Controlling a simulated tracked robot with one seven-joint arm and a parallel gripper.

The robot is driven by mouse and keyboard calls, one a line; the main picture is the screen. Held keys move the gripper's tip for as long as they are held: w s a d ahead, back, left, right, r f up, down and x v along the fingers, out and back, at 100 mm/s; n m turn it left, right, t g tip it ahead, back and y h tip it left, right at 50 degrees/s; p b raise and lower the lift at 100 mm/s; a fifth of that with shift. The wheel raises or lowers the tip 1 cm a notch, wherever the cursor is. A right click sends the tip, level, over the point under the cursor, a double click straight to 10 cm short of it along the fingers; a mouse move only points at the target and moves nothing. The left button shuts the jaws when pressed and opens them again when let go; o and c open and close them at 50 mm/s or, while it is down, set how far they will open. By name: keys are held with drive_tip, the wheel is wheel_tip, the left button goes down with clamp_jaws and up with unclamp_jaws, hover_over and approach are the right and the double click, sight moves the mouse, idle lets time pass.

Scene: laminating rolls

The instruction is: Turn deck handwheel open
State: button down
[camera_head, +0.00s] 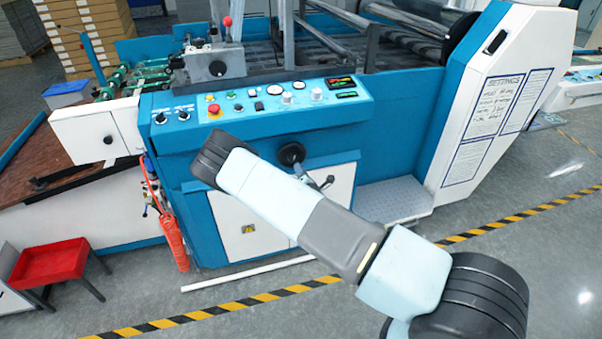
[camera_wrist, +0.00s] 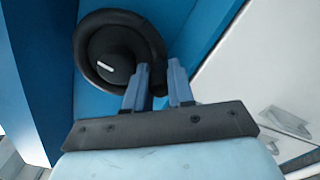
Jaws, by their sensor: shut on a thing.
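The black deck handwheel (camera_wrist: 97,53) is round, with a raised hub bearing a short white mark, on the blue machine front in the upper left of the wrist view. In the head view the handwheel (camera_head: 291,153) shows on the machine below the control panel, just beyond my arm. My gripper (camera_wrist: 158,77) has its two blue-grey fingers at the wheel's lower right rim, one on each side of it, and is shut on the rim. In the head view my gripper (camera_head: 322,184) is small and partly hidden by my arm.
The control panel (camera_head: 262,103) with buttons and a red knob is above the wheel. White cabinet doors (camera_head: 245,228) are below it, and a metal step (camera_head: 392,202) is to the right. A red fire extinguisher (camera_head: 172,233) hangs at left. Open floor lies in front.

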drive_tip(key=shift+d+f, duration=0.15)
drive_tip(key=c, duration=1.2)
unclamp_jaws()
drive_tip(key=shift+c, duration=0.2)
drive_tip(key=shift+s, duration=0.1)
drive_tip(key=v, duration=1.3)
drive_tip(key=shift+s, duration=0.3)
